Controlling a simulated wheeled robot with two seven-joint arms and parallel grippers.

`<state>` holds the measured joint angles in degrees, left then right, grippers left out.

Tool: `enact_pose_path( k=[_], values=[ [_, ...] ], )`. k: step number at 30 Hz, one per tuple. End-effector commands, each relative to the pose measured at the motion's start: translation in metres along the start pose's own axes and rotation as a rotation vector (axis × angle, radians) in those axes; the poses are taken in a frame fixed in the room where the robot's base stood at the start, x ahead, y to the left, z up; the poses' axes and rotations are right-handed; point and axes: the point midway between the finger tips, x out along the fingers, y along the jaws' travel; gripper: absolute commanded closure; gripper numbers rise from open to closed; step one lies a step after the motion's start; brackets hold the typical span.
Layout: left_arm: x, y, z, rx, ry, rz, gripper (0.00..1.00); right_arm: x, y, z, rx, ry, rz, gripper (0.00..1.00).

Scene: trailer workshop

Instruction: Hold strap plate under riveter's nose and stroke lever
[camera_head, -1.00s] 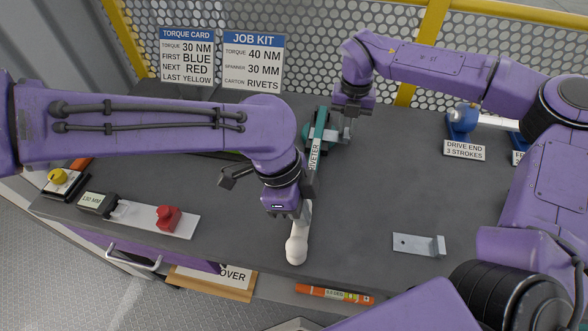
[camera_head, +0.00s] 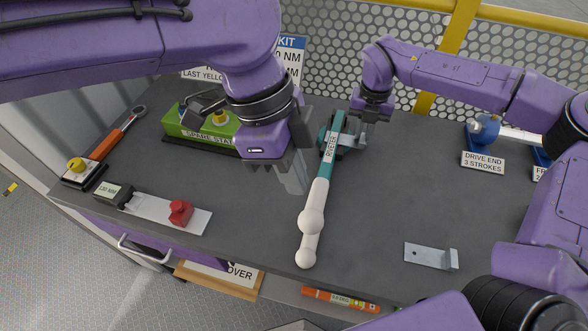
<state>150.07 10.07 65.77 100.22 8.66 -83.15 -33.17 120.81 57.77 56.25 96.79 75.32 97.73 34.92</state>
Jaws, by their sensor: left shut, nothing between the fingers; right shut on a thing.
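The riveter (camera_head: 330,145) is teal with a white label. It lies along the bench with its white lever and handle (camera_head: 312,222) toward the front edge. Two rounded white ends show there. My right gripper (camera_head: 366,132) is shut at the riveter's head, on a grey metal piece (camera_head: 349,141) that looks like the strap plate. The gripper and riveter partly hide it, so its exact seat under the nose cannot be told. My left gripper (camera_head: 284,172) is shut and empty, left of the riveter and apart from the white handle.
A bent metal plate (camera_head: 428,256) lies at right. A green spare station (camera_head: 200,132), a torque wrench (camera_head: 112,138) and a red knob block (camera_head: 180,212) are at left. A blue drive-end fixture (camera_head: 484,130) stands back right. The middle right bench is clear.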

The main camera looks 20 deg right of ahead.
Motion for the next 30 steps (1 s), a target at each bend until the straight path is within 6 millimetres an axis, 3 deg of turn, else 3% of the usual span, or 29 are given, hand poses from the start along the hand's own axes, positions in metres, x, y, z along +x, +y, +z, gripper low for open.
enact_pose_path(
  k=[9, 10, 12, 18, 19, 23, 24, 30],
  values=[
    [0.0001, -0.0002, -0.0001, 0.0, 0.001, 0.0, 1.0, -0.0003, 0.0001, 0.0001, 0.0, 0.0, 0.0, 1.0],
    [0.0001, -0.0002, -0.0001, 0.0, 0.0, -0.001, 1.0, -0.0003, 0.0001, 0.0001, 0.0, 0.0, 0.0, 0.74],
    [0.0001, -0.0002, -0.0001, 0.0, 0.001, -0.001, 1.0, -0.0003, 0.0001, 0.0001, 0.0, 0.0, 0.0, 0.54],
    [0.0001, -0.0003, -0.0001, 0.0, 0.001, -0.001, 1.0, -0.0002, 0.0, 0.0, 0.0, 0.0, 0.0, 0.54],
    [0.0001, -0.0003, -0.0001, 0.0, 0.001, -0.001, 1.0, -0.0002, 0.0, 0.0, 0.0, 0.0, 0.0, 0.47],
    [0.0001, -0.0003, -0.0001, 0.0, 0.001, -0.001, 1.0, -0.0001, 0.0, 0.0, 0.0, 0.0, 0.0, 0.05],
    [0.0001, -0.0002, -0.0001, 0.0, 0.001, -0.001, 1.0, -0.0001, 0.0001, 0.0, 0.0, 0.0, 0.0, 0.0],
    [0.0, -0.0003, -0.0001, 0.0, 0.001, -0.001, 1.0, -0.0002, 0.0001, -0.0001, 0.0, 0.0, 0.0, 0.0]
  ],
)
